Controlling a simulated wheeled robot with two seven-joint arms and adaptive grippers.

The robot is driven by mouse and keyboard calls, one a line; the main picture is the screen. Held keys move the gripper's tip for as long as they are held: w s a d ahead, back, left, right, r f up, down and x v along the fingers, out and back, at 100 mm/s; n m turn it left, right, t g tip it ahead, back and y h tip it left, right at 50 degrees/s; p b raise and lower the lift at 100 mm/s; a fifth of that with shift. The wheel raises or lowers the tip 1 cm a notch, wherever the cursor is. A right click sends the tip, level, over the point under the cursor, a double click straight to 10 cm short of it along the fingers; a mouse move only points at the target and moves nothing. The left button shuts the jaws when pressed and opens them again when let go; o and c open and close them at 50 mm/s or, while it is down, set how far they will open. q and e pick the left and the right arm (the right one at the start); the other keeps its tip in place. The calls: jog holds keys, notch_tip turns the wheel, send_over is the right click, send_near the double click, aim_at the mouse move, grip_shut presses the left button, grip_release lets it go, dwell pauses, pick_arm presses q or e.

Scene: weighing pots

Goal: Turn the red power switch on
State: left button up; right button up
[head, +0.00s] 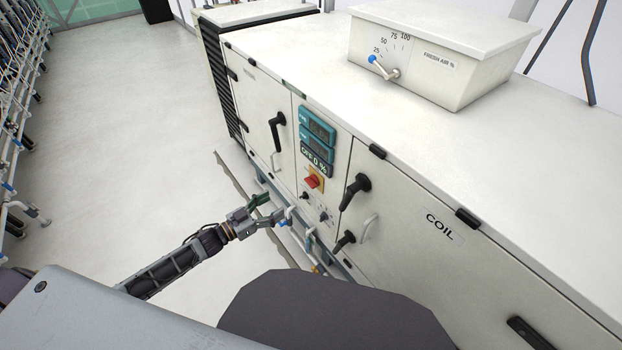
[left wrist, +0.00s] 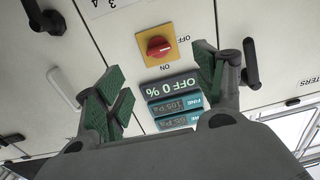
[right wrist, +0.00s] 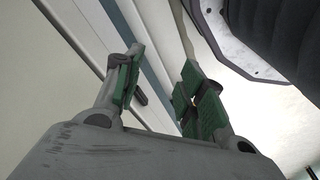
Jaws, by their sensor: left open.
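The red power switch (head: 312,181) is a rotary knob on a yellow plate, on the front panel of a white cabinet. In the left wrist view the red switch (left wrist: 158,47) has ON and OFF lettering beside it, and the nearby display (left wrist: 172,85) reads "OFF 0 %". My left gripper (head: 268,212) is open and empty, in front of the panel and below and left of the switch in the head view. In the left wrist view the switch shows between its spread fingers, apart from both. My right gripper (right wrist: 163,92) is open and empty, seen only in its wrist view.
Black door handles (head: 277,131) (head: 354,190) flank the panel. Teal gauges (head: 317,128) sit above the display. Small knobs and pipes lie below the switch. A fresh-air box (head: 440,55) with a lever stands on the cabinet. Open floor (head: 130,130) lies left.

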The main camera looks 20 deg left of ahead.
pick_arm(q)
jog(key=shift+w+d+r+h, duration=0.3)
jog(key=shift+w+d+r, duration=0.05)
jog(key=shift+r, duration=0.15)
pick_arm(e)
jog(key=shift+w+a+r, duration=0.15)
jog(key=shift+w+r, duration=0.1)
jog(key=shift+w, duration=0.15)
pick_arm(q)
jog(key=shift+w, duration=0.1)
jog(key=b, duration=0.2)
send_near(308, 184)
jog(key=shift+x, duration=1.85)
jog(key=shift+w+d, duration=0.35)
jog(key=shift+w, duration=0.3)
jog(key=shift+x, duration=1.1)
jog(key=shift+b+x, duration=0.35)
jog(key=shift+x, duration=0.85)
pick_arm(e)
notch_tip(308, 184, up, 6)
jog(key=a, duration=0.1)
jog(key=shift+w, duration=0.3)
